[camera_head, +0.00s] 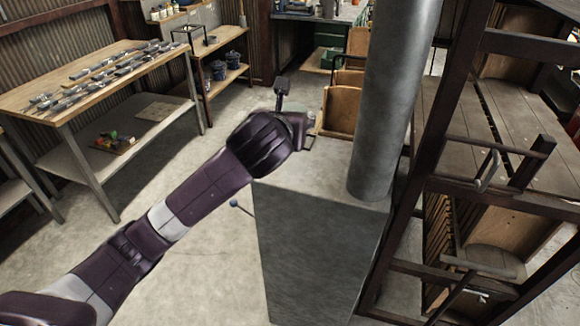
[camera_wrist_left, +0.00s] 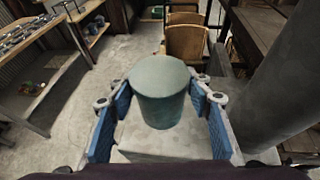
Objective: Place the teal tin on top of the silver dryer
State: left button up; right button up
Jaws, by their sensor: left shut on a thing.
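The teal tin (camera_wrist_left: 160,92) is a grey-green cylinder in the left wrist view, upright between the blue-padded fingers of my left gripper (camera_wrist_left: 160,108), which is shut on it. In the head view my left arm reaches in from the left and its gripper (camera_head: 305,130) is over the back of the silver dryer's top; the tin is hidden there. The silver dryer (camera_head: 310,240) is a tall grey metal box with a thick grey pipe rising from its right side. Its flat top also shows below the tin in the left wrist view (camera_wrist_left: 150,145). I cannot tell whether the tin touches the top.
The thick pipe (camera_head: 388,95) stands close on the right of the dryer's top. A dark metal frame (camera_head: 425,150) with wooden shelves is further right. Wooden chairs or boxes (camera_head: 342,108) stand behind. A workbench (camera_head: 90,75) with many metal tools is at left, with open floor between.

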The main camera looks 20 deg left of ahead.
pick_arm(q)
jog(key=shift+m+h, duration=0.6)
jog(key=shift+h, duration=0.1)
jog(key=r, duration=0.2)
jog(key=a+r, duration=0.1)
jog(key=r, duration=0.1)
jog(key=w+a+r, duration=0.1)
jog(key=r, duration=0.1)
jog(key=shift+w+r, duration=0.1)
jog(key=shift+r, duration=0.55)
jog(key=p, duration=0.2)
send_over(287, 177)
notch_tip(287, 177, down, 15)
jog(key=shift+w+a+f, duration=0.15)
jog(key=shift+f, duration=2.2)
jog(key=o, duration=1.4)
jog(key=shift+f, duration=0.2)
jog(key=shift+r, duration=0.15)
jog(key=b+v, duration=0.1)
jog(key=v, duration=1.1)
jog(key=shift+a+b, duration=0.15)
jog(key=shift+b, duration=0.2)
